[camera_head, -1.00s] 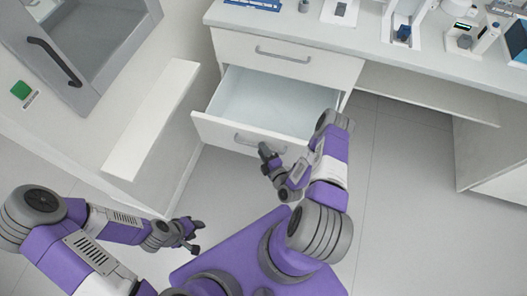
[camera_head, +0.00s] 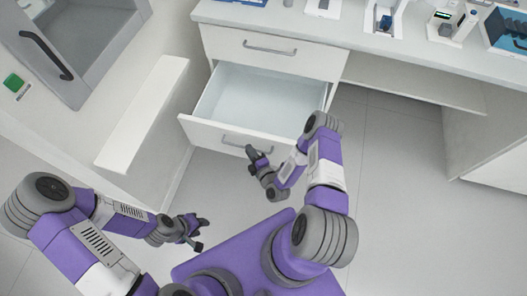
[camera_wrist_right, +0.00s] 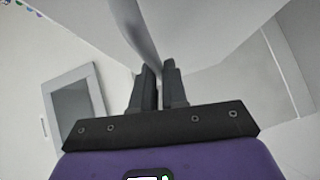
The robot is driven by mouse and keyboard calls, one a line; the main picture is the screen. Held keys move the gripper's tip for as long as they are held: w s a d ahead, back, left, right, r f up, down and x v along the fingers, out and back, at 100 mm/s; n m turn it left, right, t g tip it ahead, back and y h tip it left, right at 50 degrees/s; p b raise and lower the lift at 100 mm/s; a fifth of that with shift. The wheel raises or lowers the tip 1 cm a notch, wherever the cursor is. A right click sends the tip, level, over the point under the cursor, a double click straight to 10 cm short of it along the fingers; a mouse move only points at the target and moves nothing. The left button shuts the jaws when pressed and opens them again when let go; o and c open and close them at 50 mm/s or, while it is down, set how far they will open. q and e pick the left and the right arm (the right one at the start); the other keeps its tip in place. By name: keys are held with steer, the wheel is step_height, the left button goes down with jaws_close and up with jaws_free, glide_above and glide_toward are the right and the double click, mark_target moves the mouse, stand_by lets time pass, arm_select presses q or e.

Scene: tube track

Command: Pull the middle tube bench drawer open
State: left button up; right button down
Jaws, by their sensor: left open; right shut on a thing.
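The middle tube bench drawer (camera_head: 205,131) is the white drawer below the closed top drawer. It is pulled well out, and its pale inside (camera_head: 262,98) looks empty. Its grey bar handle (camera_head: 235,143) is on the front panel. My right gripper (camera_head: 253,154) is at the right end of this handle. In the right wrist view my right gripper (camera_wrist_right: 159,88) is shut on the handle (camera_wrist_right: 141,35), which runs between its fingers. My left gripper (camera_head: 199,230) is open and empty, low on the left, apart from the drawer.
The closed top drawer (camera_head: 310,60) has its own handle. A white cabinet with a dark-handled door (camera_head: 48,50) and a jutting ledge (camera_head: 143,112) stands left of the drawer. Lab devices stand on the bench top (camera_head: 345,36). Floor to the right (camera_head: 400,200) is clear.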

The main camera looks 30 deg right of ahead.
steer(key=shift+d, duration=0.15)
steer(key=c, duration=1.2)
jaws_free()
steer(key=shift+w, duration=0.1)
steer(key=shift+o, duration=0.2)
steer(key=s+r+p, duration=0.1)
steer(key=s+p, duration=0.1)
steer(key=s, duration=0.5)
steer(key=shift+s, duration=0.25)
steer(key=shift+d, duration=0.1)
